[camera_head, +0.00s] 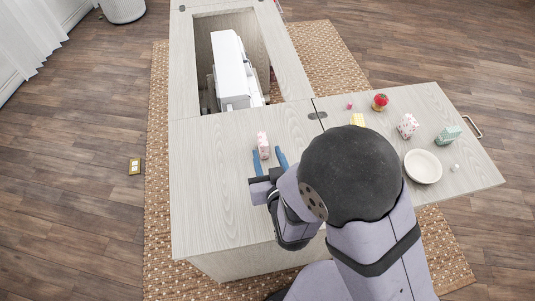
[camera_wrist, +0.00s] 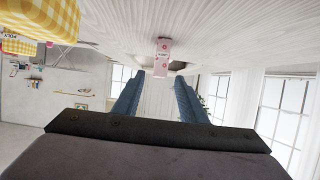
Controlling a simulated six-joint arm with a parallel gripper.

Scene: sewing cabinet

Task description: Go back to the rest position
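My gripper (camera_head: 269,157) is low over the cabinet top (camera_head: 205,185), with its two blue fingers spread apart. A small pink patterned box (camera_head: 263,141) stands on the cabinet top just beyond the fingertips. In the wrist view, which is turned upside down, the pink box (camera_wrist: 163,46) shows past the open gripper (camera_wrist: 160,76), with clear space between the fingers. Nothing is held. My arm covers part of the cabinet top and the side leaf.
A white sewing machine (camera_head: 232,70) sits in the cabinet opening behind. On the right leaf (camera_head: 425,95) are a white bowl (camera_head: 423,166), a red-topped pincushion (camera_head: 380,102), a pink patterned box (camera_head: 408,125), a green box (camera_head: 447,135) and a partly hidden yellow item (camera_head: 358,119). The cabinet top's left side is clear.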

